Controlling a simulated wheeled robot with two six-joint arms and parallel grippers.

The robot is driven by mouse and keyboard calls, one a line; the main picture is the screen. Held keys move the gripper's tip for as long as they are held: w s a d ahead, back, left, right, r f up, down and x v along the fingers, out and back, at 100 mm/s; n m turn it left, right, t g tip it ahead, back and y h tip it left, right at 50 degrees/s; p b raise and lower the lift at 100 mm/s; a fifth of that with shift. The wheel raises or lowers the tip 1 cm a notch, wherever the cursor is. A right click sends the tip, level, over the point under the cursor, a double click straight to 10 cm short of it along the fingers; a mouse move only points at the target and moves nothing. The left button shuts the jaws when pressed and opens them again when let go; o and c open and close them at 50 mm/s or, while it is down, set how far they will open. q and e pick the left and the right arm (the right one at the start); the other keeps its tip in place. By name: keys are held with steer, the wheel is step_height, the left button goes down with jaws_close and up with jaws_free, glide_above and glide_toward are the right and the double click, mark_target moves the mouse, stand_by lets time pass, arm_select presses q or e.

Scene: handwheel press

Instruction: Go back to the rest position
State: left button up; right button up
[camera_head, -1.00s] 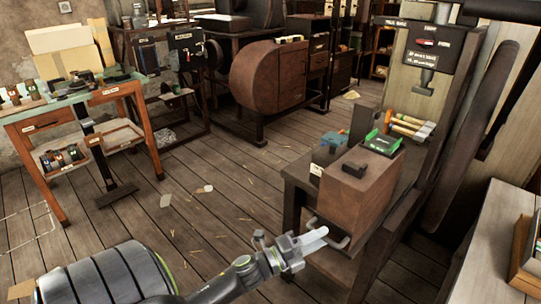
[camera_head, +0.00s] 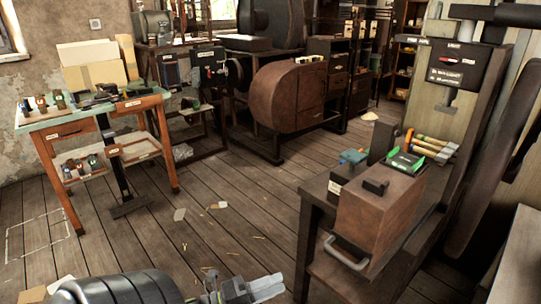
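My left gripper (camera_head: 262,288) is at the bottom of the head view, with part of my dark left arm (camera_head: 118,290) beside it. Its pale fingers point right and look close together, with nothing visible held in them. It is apart from the brown press block with a metal handle (camera_head: 347,254), which stands to its right on the dark bench. The lower part of the gripper is cut off by the picture edge. My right gripper is out of view.
The dark bench (camera_head: 312,197) with the tall press frame (camera_head: 480,140) stands at the right. An orange worktable (camera_head: 75,130) stands at the left. A rounded brown cabinet (camera_head: 290,95) is at the back. The plank floor between is mostly clear, with a few scraps.

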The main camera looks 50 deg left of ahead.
arm_select(q)
steer(key=shift+s, duration=0.15)
stand_by(0.3)
steer(key=shift+f, duration=0.1)
steer(key=s+a+f+n+g+y+p, duration=0.1)
steer(key=s+a+f+n+g+y, duration=0.15)
steer(key=f+n, duration=0.45)
steer(key=s+a+f+n+g+y+p, duration=0.1)
steer(key=a+f+n+g+y, duration=0.2)
steer(key=f, duration=0.8)
steer(key=s+a+f+n+g+y+p, duration=0.1)
steer(key=s+a+f+n+g+y, duration=0.2)
steer(key=f, duration=0.7)
steer(key=s+d+f+n+g+p, duration=0.1)
steer(key=s+d+f+n+g, duration=0.3)
steer(key=s+d+f, duration=0.3)
steer(key=s+d+f+n+g+p, duration=0.1)
steer(key=s+d+f+n+g, duration=0.4)
steer(key=s+f, duration=0.3)
steer(key=s+d+n, duration=0.1)
steer(key=s, duration=0.2)
steer(key=shift+s+d+f+h+p, duration=0.25)
steer(key=shift+d+f+h+p, duration=0.05)
steer(key=shift+d+h, duration=0.05)
